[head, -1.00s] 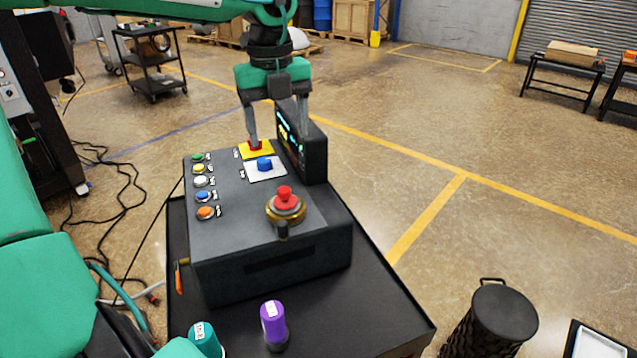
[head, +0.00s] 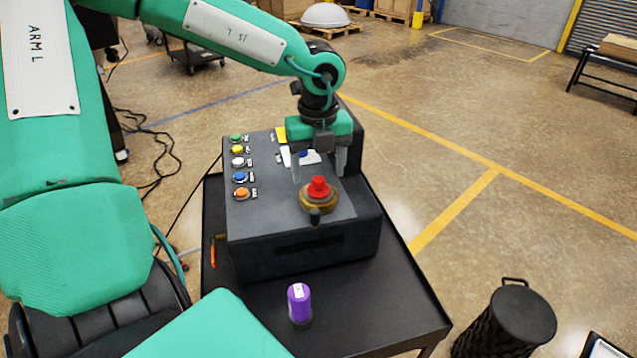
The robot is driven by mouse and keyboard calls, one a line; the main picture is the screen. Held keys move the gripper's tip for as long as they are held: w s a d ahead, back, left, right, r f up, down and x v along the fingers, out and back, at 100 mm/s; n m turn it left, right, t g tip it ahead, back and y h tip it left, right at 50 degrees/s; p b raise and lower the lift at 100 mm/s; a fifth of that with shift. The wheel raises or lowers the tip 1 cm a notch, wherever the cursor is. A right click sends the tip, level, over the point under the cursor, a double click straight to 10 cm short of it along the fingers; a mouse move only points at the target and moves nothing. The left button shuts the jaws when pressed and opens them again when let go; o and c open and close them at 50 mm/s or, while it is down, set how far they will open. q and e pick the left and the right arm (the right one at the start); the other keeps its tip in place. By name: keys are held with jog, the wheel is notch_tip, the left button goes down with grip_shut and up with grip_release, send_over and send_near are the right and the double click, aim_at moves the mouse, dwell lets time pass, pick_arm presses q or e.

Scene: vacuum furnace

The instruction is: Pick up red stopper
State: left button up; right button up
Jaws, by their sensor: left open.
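The red stopper (head: 319,186) is a red knob. It sits in a round brass collar (head: 318,204) on the right part of the dark control box's sloped top. My left gripper (head: 318,177) is open and empty, pointing down just behind and above the stopper. Its two fingers are apart, one to each side of the knob in the picture. I cannot tell whether either finger touches it. My right gripper is not in view.
The control box (head: 310,255) stands on a black cart (head: 385,325). Coloured buttons (head: 239,176) line its left side. A purple cylinder (head: 299,302) stands in front. A black bin (head: 510,320) stands right.

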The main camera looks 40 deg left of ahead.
aim_at(318, 178)
pick_arm(q)
notch_tip(318, 178, down, 3)
jog(key=shift+r+p, duration=0.15)
jog(key=shift+p, duration=0.35)
jog(key=shift+f, duration=0.25)
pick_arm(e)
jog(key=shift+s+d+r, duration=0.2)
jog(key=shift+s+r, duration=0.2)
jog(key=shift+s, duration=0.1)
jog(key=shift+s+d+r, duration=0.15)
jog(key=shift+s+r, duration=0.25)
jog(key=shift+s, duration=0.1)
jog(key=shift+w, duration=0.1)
pick_arm(q)
jog(key=c, duration=1.1)
jog(key=shift+c, duration=0.4)
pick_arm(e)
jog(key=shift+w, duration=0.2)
pick_arm(q)
jog(key=shift+r, duration=0.1)
